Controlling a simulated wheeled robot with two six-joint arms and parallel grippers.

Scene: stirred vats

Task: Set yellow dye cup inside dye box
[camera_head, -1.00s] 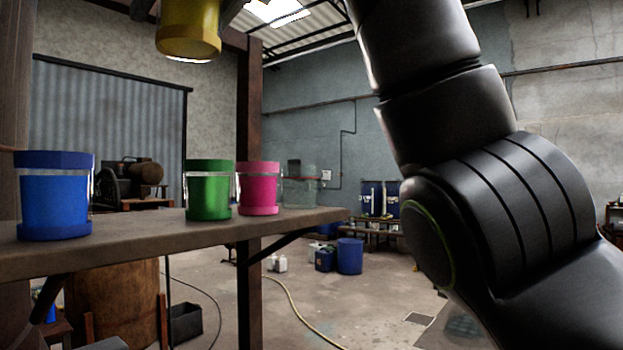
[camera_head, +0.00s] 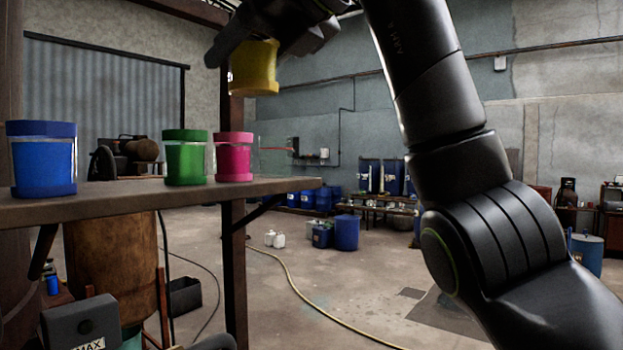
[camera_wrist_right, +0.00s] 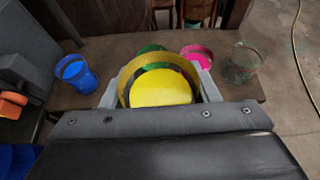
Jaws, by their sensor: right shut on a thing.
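I cannot make out a dye box in either view. My left gripper is not in view.
A wooden shelf (camera_head: 120,203) carries a blue cup (camera_head: 43,160), a green cup (camera_head: 186,158), a pink cup (camera_head: 234,157) and a clear cup (camera_wrist_right: 243,62). A brown post (camera_head: 233,270) supports it. A grey housing (camera_head: 80,322) stands at lower left. Open floor lies right.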

